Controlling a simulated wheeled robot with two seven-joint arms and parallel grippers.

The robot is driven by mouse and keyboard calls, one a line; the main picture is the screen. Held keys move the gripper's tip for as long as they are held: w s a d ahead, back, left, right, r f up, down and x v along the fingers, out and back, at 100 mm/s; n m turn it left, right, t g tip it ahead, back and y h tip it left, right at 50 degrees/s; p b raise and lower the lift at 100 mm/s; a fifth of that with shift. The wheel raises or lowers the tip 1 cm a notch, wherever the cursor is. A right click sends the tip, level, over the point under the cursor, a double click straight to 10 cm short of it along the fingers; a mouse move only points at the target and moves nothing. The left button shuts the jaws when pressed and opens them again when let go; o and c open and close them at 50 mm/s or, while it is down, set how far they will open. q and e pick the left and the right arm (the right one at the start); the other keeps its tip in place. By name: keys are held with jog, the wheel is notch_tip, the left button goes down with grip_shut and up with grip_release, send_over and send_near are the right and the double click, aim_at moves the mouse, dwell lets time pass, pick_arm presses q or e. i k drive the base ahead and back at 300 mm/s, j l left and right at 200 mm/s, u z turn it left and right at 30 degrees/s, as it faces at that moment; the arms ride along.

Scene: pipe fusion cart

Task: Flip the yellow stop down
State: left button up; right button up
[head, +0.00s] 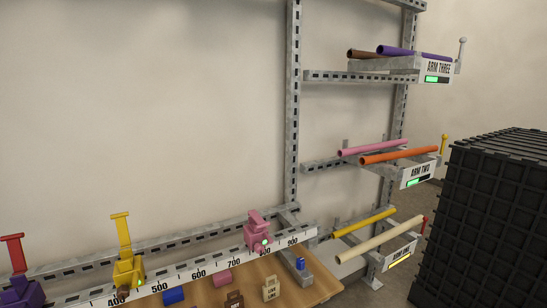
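A small yellow stop (444,144) stands upright at the outer end of the rack arm labelled ARM TWO (418,174). Its round head is at the top. On that arm lie a pink pipe (373,147) and an orange pipe (399,155). A yellow clamp (129,269) with a raised yellow T-handle (121,230) sits on the numbered rail at lower left. Neither of my grippers is in view.
ARM THREE (438,68) above holds brown and purple pipes and has a pale upright stop (461,52). ARM ONE (399,254) below holds yellow and cream pipes, with a red stop (424,224). A black ribbed block (490,215) stands close at right.

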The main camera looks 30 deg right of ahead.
aim_at(444, 137)
jog(key=z, duration=2.05)
jog(key=i+l+z, duration=0.1)
jog(key=i+l, duration=0.25)
jog(key=i, duration=0.15)
jog(key=i+l+z, duration=0.1)
jog(key=i+l, duration=0.55)
jog(key=i, duration=0.3)
jog(key=i+l+z, duration=0.15)
jog(key=i+l, duration=0.15)
jog(key=i, duration=0.2)
